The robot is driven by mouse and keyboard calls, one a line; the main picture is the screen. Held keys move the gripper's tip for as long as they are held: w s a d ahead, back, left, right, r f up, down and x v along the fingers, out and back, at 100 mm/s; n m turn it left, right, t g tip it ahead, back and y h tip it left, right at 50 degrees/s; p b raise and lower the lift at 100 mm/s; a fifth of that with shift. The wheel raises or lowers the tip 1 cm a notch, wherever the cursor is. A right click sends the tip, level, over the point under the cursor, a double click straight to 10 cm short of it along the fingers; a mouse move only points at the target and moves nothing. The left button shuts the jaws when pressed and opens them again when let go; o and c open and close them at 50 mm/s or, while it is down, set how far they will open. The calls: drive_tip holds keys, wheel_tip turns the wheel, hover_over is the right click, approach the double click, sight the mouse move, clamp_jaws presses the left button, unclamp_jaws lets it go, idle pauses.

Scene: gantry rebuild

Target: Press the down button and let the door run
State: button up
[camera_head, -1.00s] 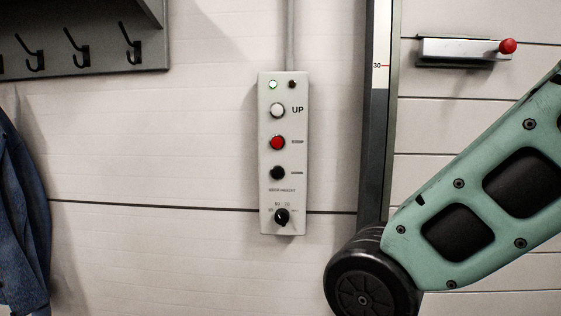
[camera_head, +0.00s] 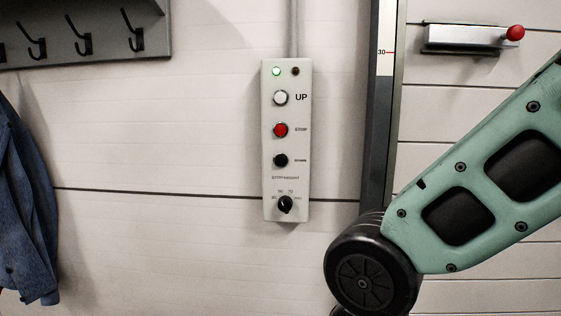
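The control panel (camera_head: 270,185) is a pale upright box on the wall, left of my arm. The down button (camera_head: 280,161) is black and sits below the red stop button (camera_head: 281,130) and the white up button (camera_head: 280,98). A black knob (camera_head: 286,204) with a number scale is at the bottom. At the top a green lamp (camera_head: 276,71) is lit and a second lamp (camera_head: 296,71) is dark. My green arm link and black joint fill the lower right, apart from the panel. My gripper is outside the view, and no door can be made out.
A dark vertical rail (camera_head: 380,130) with a scale marked 30 stands right of the panel. A metal bracket with a red knob (camera_head: 515,33) is at the upper right. A hook rack (camera_head: 85,40) and a blue garment (camera_head: 25,220) are at the left.

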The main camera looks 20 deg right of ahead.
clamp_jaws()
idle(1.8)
